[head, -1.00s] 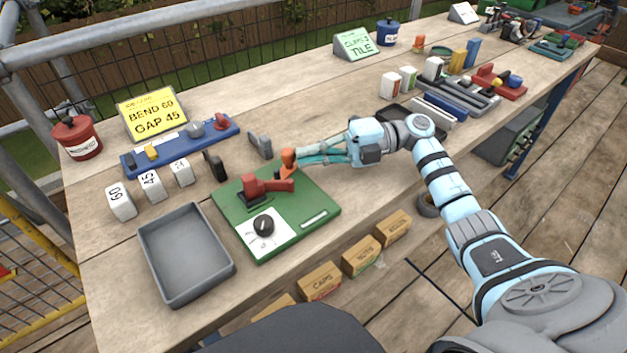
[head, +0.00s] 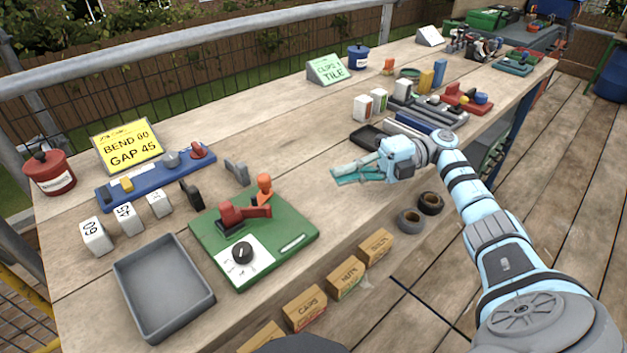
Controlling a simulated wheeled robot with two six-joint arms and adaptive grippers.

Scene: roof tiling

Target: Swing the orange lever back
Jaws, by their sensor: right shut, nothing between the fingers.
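The orange lever (head: 264,186) stands up at the back right part of the green board (head: 295,225), beside the red clamp-like piece (head: 243,212). A black dial (head: 242,252) on a white plate is at the board's front left. My right gripper (head: 336,175) is to the right of the lever, apart from it, low over the bare wood. Its teal fingers point left toward the board; it is shut and empty. My left gripper is not in view.
A grey tray (head: 178,327) lies left of the board. White numbered blocks (head: 96,236) and a blue fixture (head: 150,187) lie behind it. A dark tray (head: 368,137) is behind my right gripper. Bare wood separates gripper and board.

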